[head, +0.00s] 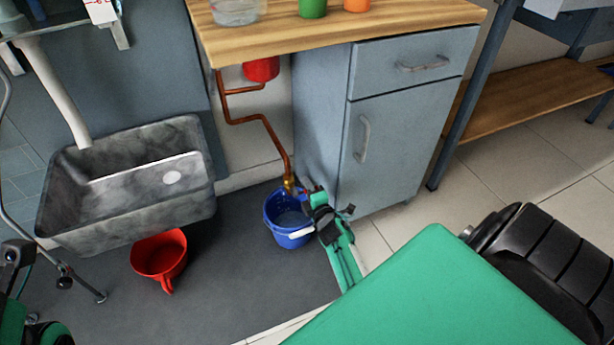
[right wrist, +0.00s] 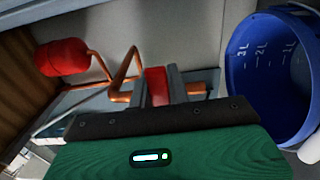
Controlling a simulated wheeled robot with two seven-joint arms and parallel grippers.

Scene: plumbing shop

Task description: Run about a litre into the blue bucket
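The blue bucket (head: 273,207) stands upright on the dark floor mat beside the grey cabinet. Pale grey shows inside it; I cannot tell whether this is water. In the right wrist view the bucket (right wrist: 251,85) shows 1L, 2L and 3L marks on its inner wall. A copper pipe (head: 270,130) runs down to a brass tap (head: 289,184) above the bucket's rim. My right gripper (head: 318,198) is at the tap, its fingers closed about a red handle (right wrist: 155,85). No stream is clearly visible. Parts of my left arm show at the lower left edge; its fingers are unclear.
A red vessel (head: 262,69) hangs under the wooden worktop (head: 400,17). The cabinet (head: 390,130) stands close to the right gripper. A thin-legged stand is at left.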

